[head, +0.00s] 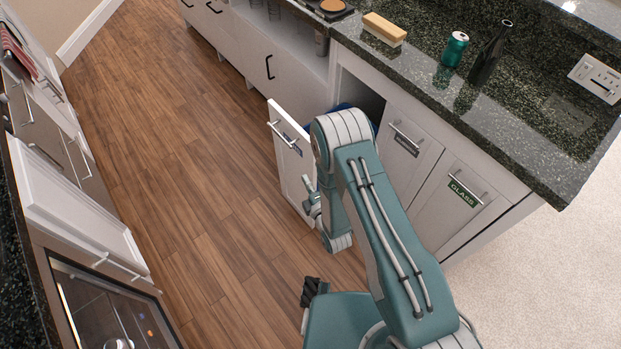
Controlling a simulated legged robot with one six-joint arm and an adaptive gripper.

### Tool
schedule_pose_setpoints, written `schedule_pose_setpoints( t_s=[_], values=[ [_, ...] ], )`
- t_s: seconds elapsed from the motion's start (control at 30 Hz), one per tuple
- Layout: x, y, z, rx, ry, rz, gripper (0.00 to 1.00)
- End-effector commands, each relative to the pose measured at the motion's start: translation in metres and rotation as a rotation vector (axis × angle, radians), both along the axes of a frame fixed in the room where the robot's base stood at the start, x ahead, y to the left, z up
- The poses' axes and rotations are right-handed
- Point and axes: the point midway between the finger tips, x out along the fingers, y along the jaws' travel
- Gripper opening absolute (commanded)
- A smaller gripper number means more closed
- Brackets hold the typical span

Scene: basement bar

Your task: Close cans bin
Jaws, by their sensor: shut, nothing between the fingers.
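A white pull-out bin front (291,165) stands out from the cabinet row, open, with a bar handle near its top. A small label on it is too small to read, so I cannot tell for sure that it is the cans bin. A bit of blue bin (341,107) shows behind it; the rest is hidden by my arm. My gripper (309,187) is shut and empty, low beside the right part of this front. I cannot tell whether it touches it.
To the right are a shut bin front with a dark label (407,144) and a shut front marked GLASS (463,192). The granite counter (500,125) above holds a green can (455,49), a dark bottle (490,53) and a brush (384,29). The wood floor (190,140) is clear.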

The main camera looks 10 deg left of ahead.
Motion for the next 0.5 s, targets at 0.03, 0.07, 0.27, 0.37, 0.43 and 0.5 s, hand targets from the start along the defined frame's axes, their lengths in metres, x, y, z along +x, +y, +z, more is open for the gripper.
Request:
schedule_pose_setpoints(
  t_s=[0.03,0.07,0.27,0.37,0.43,0.5],
  values=[
    [0.009,0.006,0.001,0.003,-0.004,0.0,0.0],
    [0.013,0.009,0.001,0.002,-0.003,0.0,0.0],
    [0.044,0.031,0.001,0.003,-0.003,0.0,0.0],
    [0.059,0.036,0.001,0.002,-0.001,-0.003,0.0],
    [0.068,0.025,0.001,0.002,0.001,-0.006,0.0],
    [0.075,0.019,0.001,0.002,0.0,-0.005,0.0]
  ],
)
